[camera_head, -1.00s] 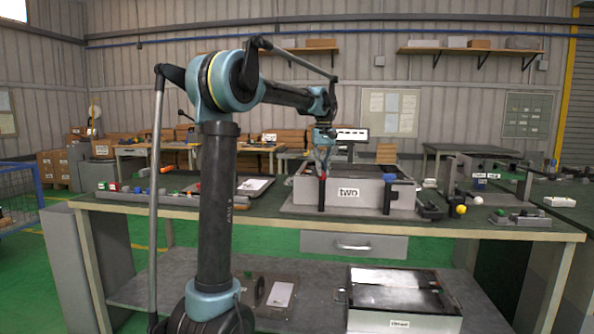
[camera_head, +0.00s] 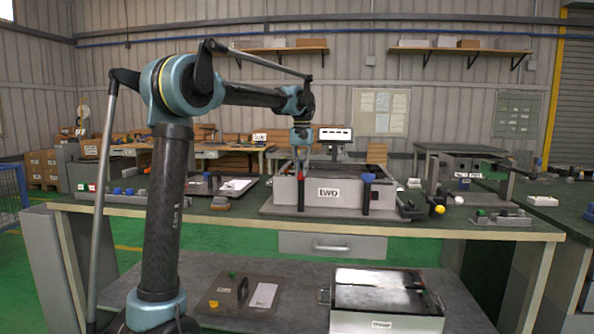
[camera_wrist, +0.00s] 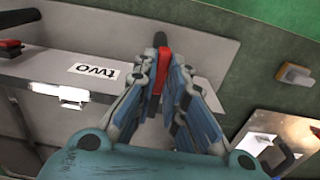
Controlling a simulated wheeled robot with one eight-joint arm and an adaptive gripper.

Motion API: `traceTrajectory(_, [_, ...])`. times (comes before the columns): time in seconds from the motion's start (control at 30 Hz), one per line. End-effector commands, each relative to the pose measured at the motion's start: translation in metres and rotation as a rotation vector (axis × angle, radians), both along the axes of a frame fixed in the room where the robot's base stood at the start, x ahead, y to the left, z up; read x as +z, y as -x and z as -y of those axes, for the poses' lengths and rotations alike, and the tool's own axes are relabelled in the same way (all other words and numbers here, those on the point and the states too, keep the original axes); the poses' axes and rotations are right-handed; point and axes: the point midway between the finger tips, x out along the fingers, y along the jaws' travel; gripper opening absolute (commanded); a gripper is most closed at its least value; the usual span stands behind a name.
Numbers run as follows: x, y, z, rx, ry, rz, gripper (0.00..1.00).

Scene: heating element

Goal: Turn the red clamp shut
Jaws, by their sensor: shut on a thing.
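The red clamp (camera_head: 300,178) is on the front left of the grey box labelled "two" (camera_head: 338,203). Its dark lever stands upright against the box front, with the red part near the top edge. In the wrist view the red handle (camera_wrist: 164,62) lies between the two fingers of my gripper (camera_wrist: 160,78), which are shut on it. The dark end of the lever shows past the fingertips. In the head view my gripper (camera_head: 301,160) reaches down onto the clamp from above. The fingers partly hide the clamp, and its latch contact cannot be made out.
A blue-tipped clamp (camera_head: 368,178) stands on the box front to the right. A yellow ball knob (camera_head: 439,210) and dark fixtures lie right of the box. A drawer (camera_head: 332,245) is under the table edge.

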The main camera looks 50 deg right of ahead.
Motion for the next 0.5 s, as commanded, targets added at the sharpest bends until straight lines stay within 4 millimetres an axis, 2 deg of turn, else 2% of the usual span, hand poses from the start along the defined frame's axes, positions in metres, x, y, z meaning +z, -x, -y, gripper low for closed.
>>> traceTrajectory(0.17, [0.0000,-0.0035,-0.0014,0.002,-0.003,0.006,0.00])
traceTrajectory(0.2, [0.0000,-0.0036,-0.0015,0.002,-0.003,0.006,0.16])
traceTrajectory(0.27, [0.0000,-0.0036,-0.0015,0.002,-0.003,0.006,0.30])
traceTrajectory(0.5, [0.0000,-0.0015,-0.0008,0.001,-0.002,0.003,0.32])
